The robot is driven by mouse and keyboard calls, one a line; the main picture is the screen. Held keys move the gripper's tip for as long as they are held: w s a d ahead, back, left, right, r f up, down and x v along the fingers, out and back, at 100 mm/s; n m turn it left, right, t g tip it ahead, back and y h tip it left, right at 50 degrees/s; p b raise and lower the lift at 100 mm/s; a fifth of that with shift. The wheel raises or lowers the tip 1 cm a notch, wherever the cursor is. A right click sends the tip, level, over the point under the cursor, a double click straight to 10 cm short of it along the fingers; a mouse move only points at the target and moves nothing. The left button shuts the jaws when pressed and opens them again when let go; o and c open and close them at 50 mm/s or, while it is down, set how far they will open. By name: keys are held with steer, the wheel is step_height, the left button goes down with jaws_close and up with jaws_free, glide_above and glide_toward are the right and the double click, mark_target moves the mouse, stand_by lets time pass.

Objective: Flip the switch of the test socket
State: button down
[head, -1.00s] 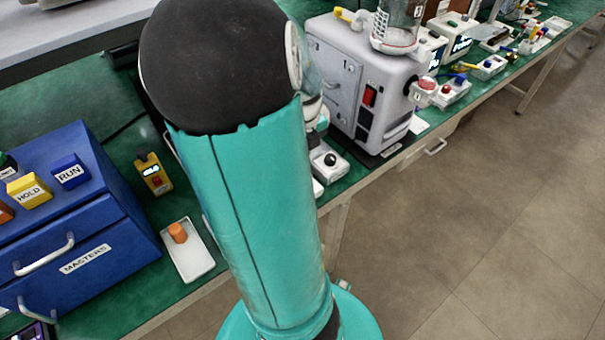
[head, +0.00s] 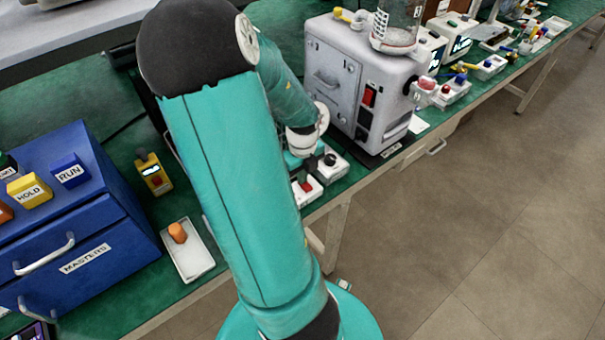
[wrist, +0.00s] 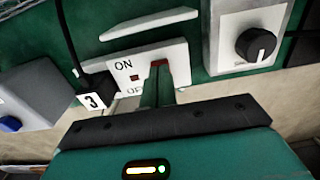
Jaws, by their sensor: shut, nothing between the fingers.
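In the wrist view the test socket (wrist: 124,62) is a white box marked ON above and OFF below, with OFF partly covered. A small dark red square (wrist: 134,78) sits between the words. A red part (wrist: 160,63), perhaps the switch, shows right at my fingertips. My gripper (wrist: 158,78) is shut and empty, its green fingers pointing at the white face. I cannot tell whether they touch it. In the head view a white box with a red part (head: 306,187) shows below my wrist; my fingers are hidden there.
A black plug (wrist: 92,100) labelled 3, on a cord, is left of the socket. A box with a black knob (wrist: 255,45) stands close on the right. The grey machine (head: 355,85) is behind. A white tray with an orange peg (head: 178,232) lies left.

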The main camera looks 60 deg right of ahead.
steer(key=shift+w+f, duration=0.1)
steer(key=shift+f, duration=0.1)
steer(key=shift+s+a+r, duration=0.25)
steer(key=shift+s+a, duration=0.1)
steer(key=shift+s, duration=0.4)
steer(key=shift+d, duration=0.1)
